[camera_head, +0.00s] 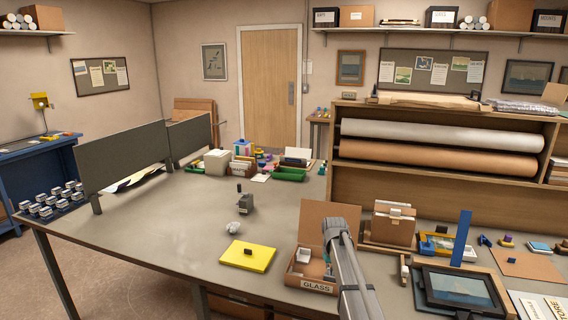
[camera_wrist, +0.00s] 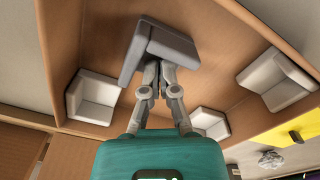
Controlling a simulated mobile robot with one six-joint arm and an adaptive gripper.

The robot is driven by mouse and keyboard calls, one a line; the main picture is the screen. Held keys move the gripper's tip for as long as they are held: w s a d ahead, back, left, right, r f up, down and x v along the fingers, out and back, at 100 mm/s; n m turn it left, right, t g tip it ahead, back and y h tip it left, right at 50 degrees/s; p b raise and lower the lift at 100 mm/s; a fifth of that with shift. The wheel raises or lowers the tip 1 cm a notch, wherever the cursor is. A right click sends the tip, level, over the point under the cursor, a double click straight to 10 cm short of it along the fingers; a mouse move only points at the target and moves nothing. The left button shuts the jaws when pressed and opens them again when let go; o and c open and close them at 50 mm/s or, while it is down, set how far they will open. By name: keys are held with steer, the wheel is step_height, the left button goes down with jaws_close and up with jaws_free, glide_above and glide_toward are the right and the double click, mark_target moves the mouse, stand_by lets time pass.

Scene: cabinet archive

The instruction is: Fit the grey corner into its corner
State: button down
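The grey corner (camera_wrist: 158,50) is in the upper middle of the wrist view, tilted against the box. My gripper (camera_wrist: 158,72) has its fingertips close together on the grey corner's near edge. Both are over the inside of the open cardboard box (camera_wrist: 120,132). White corners sit in the box at the left (camera_wrist: 95,98), at the right (camera_wrist: 278,80) and lower, partly behind a finger (camera_wrist: 211,122). In the head view the box bears a GLASS label (camera_head: 317,286). My arm hides the gripper and the grey corner there.
A yellow pad (camera_head: 248,256), crumpled paper (camera_head: 233,228) and a dark grey device (camera_head: 245,202) lie left of the box. The left front table is clear.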

steer(key=shift+s+d, duration=0.15)
steer(key=shift+s, duration=0.1)
stand_by(0.4)
steer(key=shift+s+d, duration=0.4)
steer(key=shift+s, duration=0.2)
steer(key=shift+s+d, duration=0.15)
steer(key=shift+s, duration=0.15)
steer(key=shift+s+d, duration=0.5)
steer(key=shift+s, duration=0.25)
steer(key=shift+s+d, duration=0.45)
steer(key=shift+s, duration=0.3)
steer(key=shift+s, duration=0.1)
steer(key=shift+w+a, duration=0.25)
steer(key=shift+w, duration=0.25)
step_height(320, 180, up, 8)
steer(key=p, duration=0.8)
steer(key=shift+s, duration=0.1)
stand_by(0.4)
